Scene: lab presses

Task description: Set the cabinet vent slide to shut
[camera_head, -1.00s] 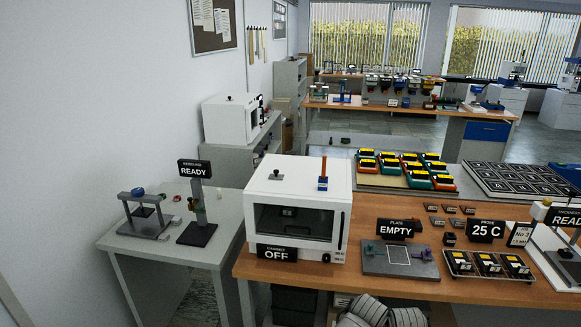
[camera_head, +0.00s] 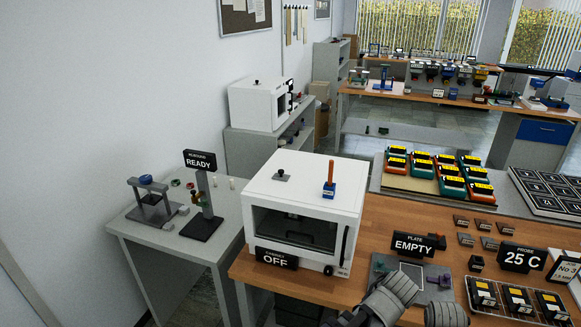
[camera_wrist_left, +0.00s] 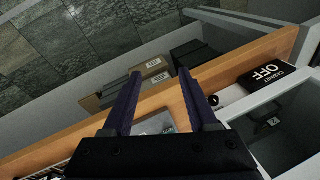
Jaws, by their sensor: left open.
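The white cabinet (camera_head: 265,190) stands on the left end of the wooden bench, with a dark window in front. On its roof is a small grey plate with a black knob (camera_head: 281,174), which looks like the vent slide; its setting cannot be read. The cabinet also shows at the right edge of the wrist view (camera_wrist_left: 240,105). My left gripper (camera_wrist_left: 161,75) is open and empty, over the front edge of the bench beside the cabinet. It is not clearly visible in the head view. My right gripper is not identifiable.
An orange-handled blue piece (camera_head: 329,188) stands on the cabinet roof. The OFF sign (camera_head: 277,259) is at the cabinet's front. A PLATE EMPTY sign (camera_head: 413,245) stands right of it. Grey arm parts of mine show at the bottom. A side table (camera_head: 140,235) is at left.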

